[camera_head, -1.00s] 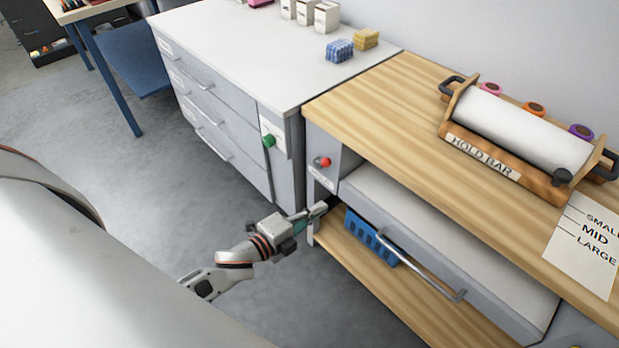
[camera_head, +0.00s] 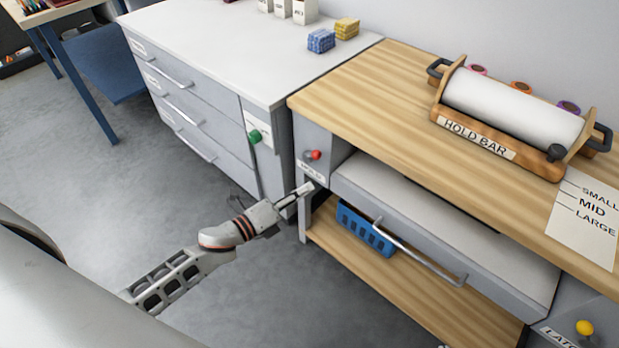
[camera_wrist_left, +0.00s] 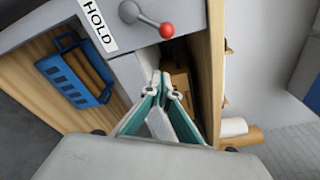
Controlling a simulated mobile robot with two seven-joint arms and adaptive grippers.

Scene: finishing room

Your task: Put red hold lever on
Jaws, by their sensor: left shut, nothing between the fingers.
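The red hold lever (camera_head: 315,155) is a short grey arm with a red ball knob on the grey panel at the bench's left end. Its knob and pivot show clearly in the left wrist view (camera_wrist_left: 166,30). A HOLD label (camera_wrist_left: 97,24) sits beside it. My left gripper (camera_head: 306,188) is shut and empty, just below the lever near the label. In the wrist view its teal-lined fingers (camera_wrist_left: 160,78) come together below the knob, apart from it. Whether the fingertips touch the panel is unclear. My right gripper is not in view.
A drawer with a long bar handle (camera_head: 420,255) is beside the panel, above a shelf with a blue basket (camera_head: 365,228). A green knob (camera_head: 254,136) is on the cabinet at left. A yellow knob (camera_head: 584,327) is at lower right. Grey floor is clear in front.

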